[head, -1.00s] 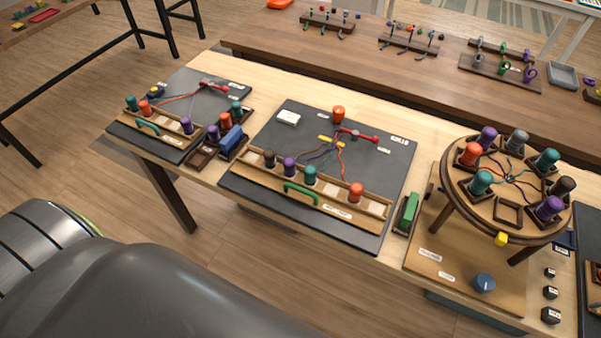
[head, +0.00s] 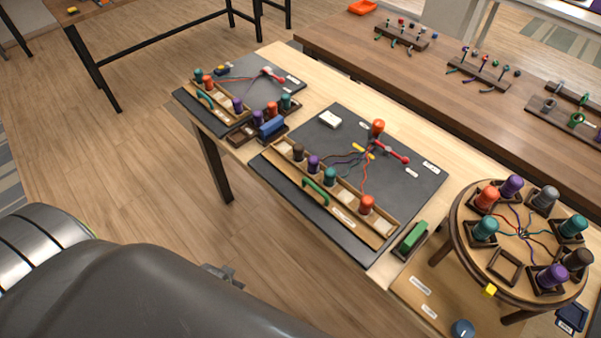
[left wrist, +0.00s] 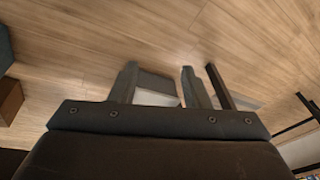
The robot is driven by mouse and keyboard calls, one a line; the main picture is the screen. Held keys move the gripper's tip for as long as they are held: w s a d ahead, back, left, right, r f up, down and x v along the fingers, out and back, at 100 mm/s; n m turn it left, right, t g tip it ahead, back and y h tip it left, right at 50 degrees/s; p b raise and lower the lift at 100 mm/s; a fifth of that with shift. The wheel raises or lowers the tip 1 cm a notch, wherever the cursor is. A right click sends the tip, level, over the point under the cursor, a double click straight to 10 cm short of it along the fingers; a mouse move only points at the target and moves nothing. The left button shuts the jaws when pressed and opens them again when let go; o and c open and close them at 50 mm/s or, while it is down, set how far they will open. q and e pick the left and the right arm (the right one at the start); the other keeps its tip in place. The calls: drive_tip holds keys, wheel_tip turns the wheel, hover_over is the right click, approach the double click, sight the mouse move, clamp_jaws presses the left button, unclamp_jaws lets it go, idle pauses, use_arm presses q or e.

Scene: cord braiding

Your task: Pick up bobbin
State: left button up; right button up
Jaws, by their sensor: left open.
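Bobbins of several colours stand on the light wood table. On the middle dark board, an orange bobbin (head: 378,128) stands alone at the back. A wooden rack there holds a brown bobbin (head: 298,152), a purple bobbin (head: 313,163), a teal bobbin (head: 330,176) and an orange-red bobbin (head: 367,204), with pale empty slots between. The round stand (head: 470,262) carries more bobbins around a cord centre, with one empty square holder (head: 504,265) in front. My left gripper (left wrist: 158,72) is open and empty over the floor, away from the bobbins. My right gripper is out of view.
A smaller board (head: 262,92) with its own bobbin rack lies at the left. A green block (head: 410,240) sits between the middle board and the stand. A long brown table (head: 400,75) stands behind. The floor (head: 130,170) in front is clear.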

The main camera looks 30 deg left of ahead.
use_arm(q)
drive_tip(key=w+d+r+m+p, duration=0.1)
drive_tip(key=w+r, duration=0.3)
drive_tip(key=r, duration=0.5)
drive_tip(key=w+d+r+p, duration=0.1)
drive_tip(key=w+r, duration=0.3)
drive_tip(key=r, duration=0.5)
drive_tip(key=w+d+r+m+g, duration=0.15)
drive_tip(key=w+d+r, duration=0.3)
drive_tip(key=w, duration=0.45)
drive_tip(key=w+d+r+m+h, duration=0.1)
drive_tip(key=w+d+r+m, duration=0.3)
drive_tip(key=w, duration=0.6)
drive_tip(key=w+d+r+m+g, duration=0.1)
drive_tip(key=w+d+r, duration=0.4)
drive_tip(key=w, duration=0.4)
drive_tip(key=b, duration=0.5)
hover_over(331, 172)
wheel_tip(331, 172, down, 4)
drive_tip(key=shift+f, duration=0.25)
drive_tip(key=shift+d+f+b, duration=0.1)
drive_tip(key=shift+f+b, duration=0.5)
drive_tip(key=shift+f, duration=0.35)
wheel_tip(331, 172, down, 4)
drive_tip(key=shift+r+p, duration=0.25)
drive_tip(key=shift+p, duration=0.4)
wheel_tip(331, 172, down, 5)
drive_tip(key=shift+r+p, duration=0.1)
drive_tip(key=shift+p, duration=0.4)
drive_tip(key=shift+f, duration=0.65)
